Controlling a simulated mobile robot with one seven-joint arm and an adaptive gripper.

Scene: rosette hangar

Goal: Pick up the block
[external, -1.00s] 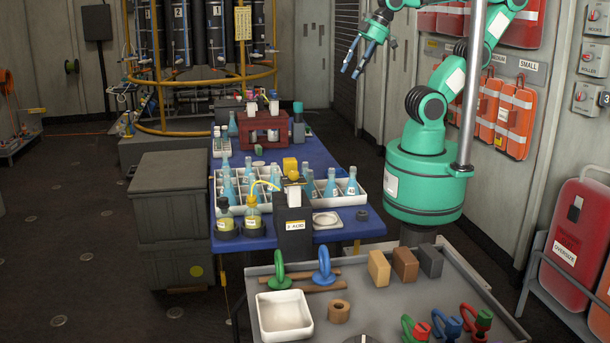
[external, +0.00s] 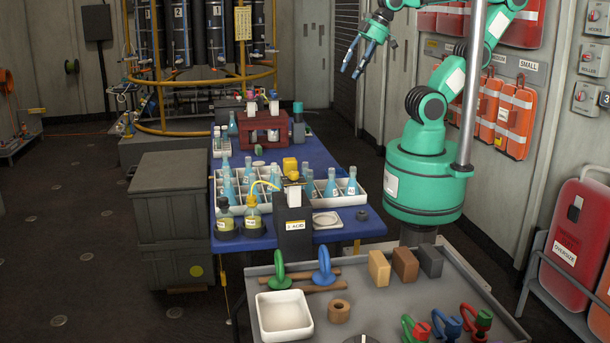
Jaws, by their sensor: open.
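Three blocks stand in a row at the back of the grey tray table (external: 375,312). They are a tan block (external: 379,268), a brown block (external: 405,264) and a dark grey block (external: 430,260). Which one the task means cannot be told from the picture. My gripper (external: 353,72) is open and empty. It hangs high above and behind the blue table, well away from the blocks, with its blue fingers pointing down and slightly left.
The tray table also holds a white bin (external: 284,316), a tan ring (external: 339,311), green and blue rings (external: 324,270) on rods, and coloured clamps (external: 447,324). The blue table (external: 300,152) carries bottles and racks. A grey pole (external: 471,85) stands before my arm.

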